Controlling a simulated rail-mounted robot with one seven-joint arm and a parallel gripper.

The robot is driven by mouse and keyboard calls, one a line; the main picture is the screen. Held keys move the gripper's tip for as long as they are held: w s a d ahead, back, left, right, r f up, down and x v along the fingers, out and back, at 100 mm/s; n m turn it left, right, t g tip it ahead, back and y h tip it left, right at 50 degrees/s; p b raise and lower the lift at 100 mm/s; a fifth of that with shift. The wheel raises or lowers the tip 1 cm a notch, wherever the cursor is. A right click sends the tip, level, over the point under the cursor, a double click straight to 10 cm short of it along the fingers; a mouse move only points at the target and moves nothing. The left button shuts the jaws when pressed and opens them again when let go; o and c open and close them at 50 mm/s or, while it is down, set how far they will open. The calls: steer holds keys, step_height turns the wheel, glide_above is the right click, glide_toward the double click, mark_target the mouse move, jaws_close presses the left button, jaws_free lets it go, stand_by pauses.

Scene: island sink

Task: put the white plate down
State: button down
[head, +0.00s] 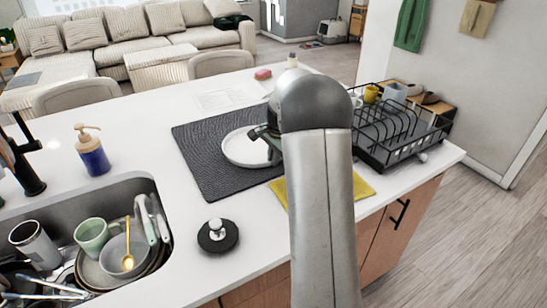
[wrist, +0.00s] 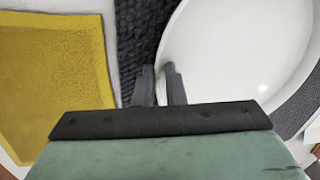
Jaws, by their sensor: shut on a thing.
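The white plate (head: 244,148) is over the dark textured mat (head: 200,175) on the island counter. In the head view it looks level and low; I cannot tell whether it touches the mat. My gripper (head: 268,132) is at the plate's right edge, partly hidden by my arm. In the wrist view the white plate (wrist: 235,50) fills the upper right, and my gripper's fingers (wrist: 168,84) are shut on its rim.
A yellow cloth (head: 363,187) lies right of the mat and also shows in the wrist view (wrist: 55,80). A black dish rack (head: 400,135) stands at the right. The sink (head: 60,205) holds dishes. A black sink stopper (head: 217,236) and soap bottle (head: 92,155) stand nearby.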

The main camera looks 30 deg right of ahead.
steer(key=shift+f, duration=0.1)
steer(key=shift+f, duration=0.15)
steer(key=c, duration=1.5)
jaws_free()
step_height(320, 180, up, 12)
steer(key=s, duration=0.2)
steer(key=s+a+f+n+g, duration=0.1)
steer(key=s+a+f+n, duration=0.1)
steer(key=s+a+n, duration=0.95)
steer(key=s+a+f+n, duration=0.2)
steer(key=s+a, duration=0.4)
steer(key=s, duration=0.3)
steer(key=s+a+f+n, duration=0.2)
steer(key=s+a+f, duration=0.2)
steer(key=s, duration=0.6)
steer(key=shift+s+a+f+n+g+b, duration=0.25)
steer(key=shift+a+f+n+g+b, duration=0.1)
steer(key=shift+a, duration=0.5)
